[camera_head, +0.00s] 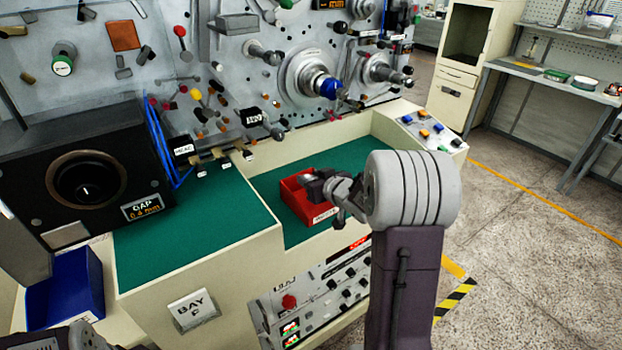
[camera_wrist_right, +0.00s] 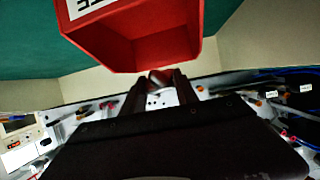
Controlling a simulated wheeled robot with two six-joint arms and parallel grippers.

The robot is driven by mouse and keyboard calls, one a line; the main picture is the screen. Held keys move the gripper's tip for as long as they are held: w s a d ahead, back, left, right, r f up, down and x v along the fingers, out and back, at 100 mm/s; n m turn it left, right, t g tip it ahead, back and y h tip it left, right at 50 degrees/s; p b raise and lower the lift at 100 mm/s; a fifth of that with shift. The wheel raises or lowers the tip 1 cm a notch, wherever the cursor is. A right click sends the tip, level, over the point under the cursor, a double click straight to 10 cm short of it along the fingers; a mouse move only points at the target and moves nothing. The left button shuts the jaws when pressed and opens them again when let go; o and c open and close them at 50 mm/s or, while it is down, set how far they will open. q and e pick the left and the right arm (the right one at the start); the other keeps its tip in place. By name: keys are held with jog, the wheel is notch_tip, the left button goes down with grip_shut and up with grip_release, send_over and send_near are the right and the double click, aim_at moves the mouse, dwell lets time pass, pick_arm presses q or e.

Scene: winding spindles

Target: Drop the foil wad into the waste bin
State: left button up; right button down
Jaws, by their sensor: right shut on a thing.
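A red open bin (camera_head: 292,196) with a white label stands on the green surface of the right, lower bay; I cannot read the label. It shows at the top of the right wrist view (camera_wrist_right: 135,45). My right gripper (camera_head: 312,180) is over the bin in the head view, its jaws at the bin's upper part. It is shut on a small greyish thing (camera_wrist_right: 159,77), seen between the fingers in the right wrist view, likely the foil wad and mostly hidden.
A blue bin (camera_head: 68,292) stands at the lower left. A black gauge box (camera_head: 85,180) sits on the left green shelf (camera_head: 195,228). The machine panel (camera_head: 235,75) behind carries several knobs, levers and spindles. A control panel (camera_head: 318,290) is below the bay.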

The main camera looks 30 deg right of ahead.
aim_at(311, 204)
jog(key=shift+f+b, duration=1.6)
jog(key=shift+f, duration=0.8)
jog(key=c, duration=0.9)
grip_release()
jog(key=shift+o, duration=0.2)
jog(key=p+v, duration=0.2)
jog(key=v, duration=0.7)
jog(key=shift+r, duration=0.15)
